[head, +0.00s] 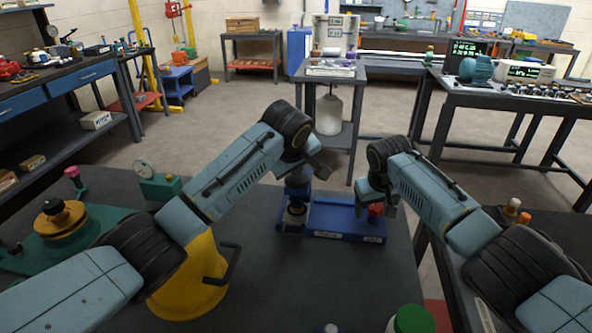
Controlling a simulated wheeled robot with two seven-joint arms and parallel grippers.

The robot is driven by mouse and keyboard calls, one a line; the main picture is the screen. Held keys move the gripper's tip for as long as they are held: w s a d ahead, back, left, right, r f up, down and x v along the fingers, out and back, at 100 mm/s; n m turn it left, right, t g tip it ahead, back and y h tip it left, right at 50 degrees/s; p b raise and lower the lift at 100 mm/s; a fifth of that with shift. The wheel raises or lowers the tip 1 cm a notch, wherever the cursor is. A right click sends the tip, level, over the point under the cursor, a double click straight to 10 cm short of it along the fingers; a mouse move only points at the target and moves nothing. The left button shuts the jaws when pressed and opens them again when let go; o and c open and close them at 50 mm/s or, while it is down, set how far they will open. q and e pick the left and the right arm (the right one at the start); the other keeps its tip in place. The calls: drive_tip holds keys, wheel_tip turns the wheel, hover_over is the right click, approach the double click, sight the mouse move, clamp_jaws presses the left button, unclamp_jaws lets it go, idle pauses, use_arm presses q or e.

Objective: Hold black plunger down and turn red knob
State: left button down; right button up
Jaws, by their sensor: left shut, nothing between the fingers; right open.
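A blue base (335,222) stands on the dark table in the middle of the head view, with small labels on its front. A blue upright with a pale cylindrical part (293,215) rises at its left end. The red knob (375,210) is at its right end. My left gripper (300,174) is shut above the upright. It covers the upright's top, so I cannot make out the black plunger or whether the gripper touches it. My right gripper (376,200) is open, pointing down at the red knob; its fingers appear to be around or just behind the knob.
A yellow container (190,280) with a black handle stands left of the base, below my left arm. A green device with a yellow disc (62,222) and a green box with a gauge (160,186) are further left. A green-capped jar (412,320) is at the front edge.

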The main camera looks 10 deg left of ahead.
use_arm(q)
drive_tip(key=shift+s+f, duration=0.1)
drive_tip(key=shift+f, duration=0.1)
use_arm(e)
drive_tip(key=n+y, duration=0.1)
drive_tip(key=n, duration=0.5)
drive_tip(key=shift+d+y, duration=0.15)
drive_tip(key=shift+y, duration=0.25)
drive_tip(key=n+g+y, duration=0.1)
drive_tip(key=n, duration=0.5)
drive_tip(key=shift+d, duration=0.1)
drive_tip(key=shift+c, duration=0.4)
drive_tip(key=c, duration=1)
drive_tip(key=m, duration=0.3)
drive_tip(key=shift+m, duration=0.4)
drive_tip(key=m, duration=0.1)
drive_tip(key=m+h, duration=0.1)
drive_tip(key=m, duration=0.1)
drive_tip(key=shift+s+a+t, duration=0.1)
drive_tip(key=shift+a+t, duration=0.15)
drive_tip(key=shift+t, duration=0.15)
drive_tip(key=m+h, duration=0.1)
drive_tip(key=m, duration=0.2)
drive_tip(key=m+h, duration=0.1)
drive_tip(key=m, duration=0.3)
drive_tip(key=shift+a, duration=0.1)
drive_tip(key=o, duration=1.1)
drive_tip(key=shift+m, duration=0.4)
